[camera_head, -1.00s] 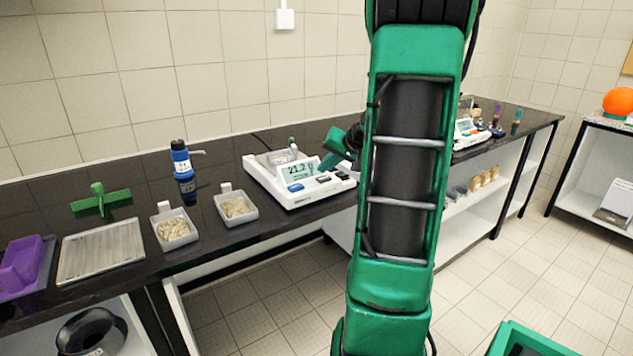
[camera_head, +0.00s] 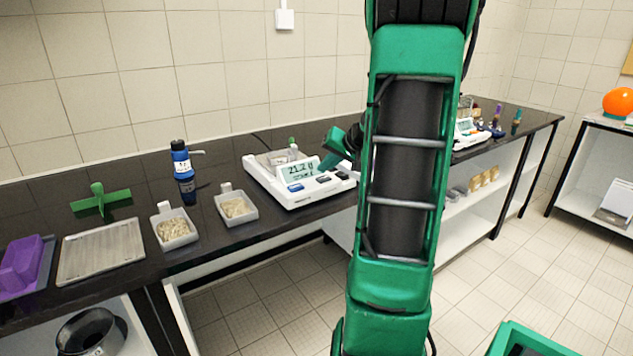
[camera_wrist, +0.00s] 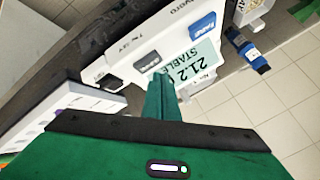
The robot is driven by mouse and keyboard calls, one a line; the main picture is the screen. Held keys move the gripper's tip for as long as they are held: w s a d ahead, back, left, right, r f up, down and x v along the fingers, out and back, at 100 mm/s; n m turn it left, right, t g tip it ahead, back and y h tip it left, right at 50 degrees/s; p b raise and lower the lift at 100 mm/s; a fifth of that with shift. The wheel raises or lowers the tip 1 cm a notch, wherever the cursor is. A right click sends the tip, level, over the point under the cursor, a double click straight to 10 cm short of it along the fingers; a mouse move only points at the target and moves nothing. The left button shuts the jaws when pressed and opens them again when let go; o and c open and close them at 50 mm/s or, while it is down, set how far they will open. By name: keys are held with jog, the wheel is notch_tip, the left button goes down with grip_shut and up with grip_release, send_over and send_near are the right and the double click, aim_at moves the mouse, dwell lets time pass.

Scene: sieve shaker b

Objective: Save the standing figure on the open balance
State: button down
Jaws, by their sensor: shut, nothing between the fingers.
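The open balance (camera_head: 300,200) is white and stands on the black bench. Its display (camera_head: 299,171) reads about 21.2; the last character is unclear. In the wrist view the display (camera_wrist: 195,68) also shows STABLE. The front panel has a blue key (camera_wrist: 203,25), a grey key (camera_wrist: 147,63) and a dark key (camera_wrist: 108,82). My gripper (camera_head: 324,164) is shut and empty over the panel. In the wrist view its tips (camera_wrist: 160,82) are close to the grey key, beside the display; contact cannot be told. A small green-topped thing (camera_head: 293,143) shows at the pan.
Two sample trays (camera_head: 236,207) (camera_head: 174,230), a blue bottle (camera_head: 182,165), a green cross-shaped piece (camera_head: 98,199), a metal tray (camera_head: 101,252) and a purple block (camera_head: 22,262) stand left of the balance. A second balance (camera_head: 468,133) is at the right. My arm hides the bench between them.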

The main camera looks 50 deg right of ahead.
aim_at(327, 179)
jog(key=shift+f, duration=0.1)
jog(key=shift+s+f, duration=0.25)
jog(key=shift+f, duration=0.05)
jog(key=shift+f, duration=0.45)
dwell(1.1)
jog(key=shift+r, duration=0.9)
jog(key=shift+r, duration=2.55)
